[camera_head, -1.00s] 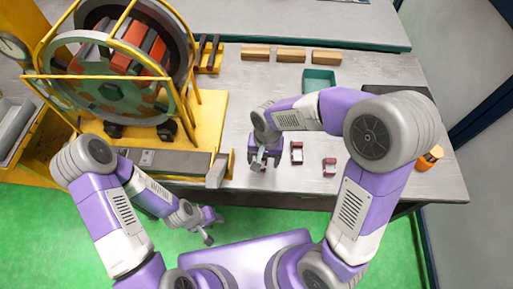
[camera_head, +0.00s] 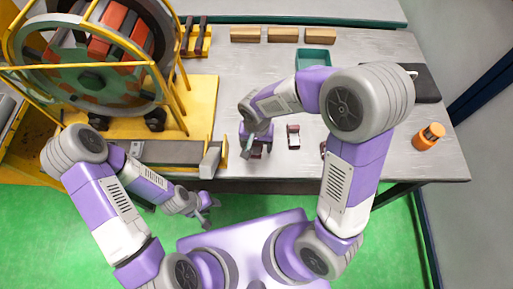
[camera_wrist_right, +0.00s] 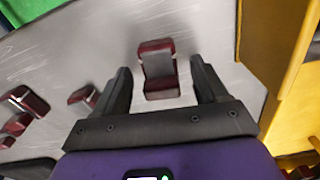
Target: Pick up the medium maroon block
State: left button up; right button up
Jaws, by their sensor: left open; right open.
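Several small maroon blocks with grey middles lie on the grey table. One maroon block (camera_wrist_right: 158,70) shows between the spread fingers of my right gripper (camera_wrist_right: 161,72) in the right wrist view; the fingers appear apart from it. In the head view my right gripper (camera_head: 252,146) is open over this block, which it mostly hides. Another maroon block (camera_head: 293,136) lies to its right, and a further one is mostly hidden by my right arm. I cannot tell for sure which is the medium one. My left gripper (camera_head: 204,211) is open and empty over the green floor.
A yellow frame with a large wheel (camera_head: 92,80) stands at the left. Wooden blocks (camera_head: 283,35), a green tray (camera_head: 313,57) and a black mat (camera_head: 415,84) lie at the back. An orange cylinder (camera_head: 428,137) stands at the right.

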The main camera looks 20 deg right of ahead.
grip_shut()
jog(key=shift+w+r, duration=0.1)
dwell(0.3)
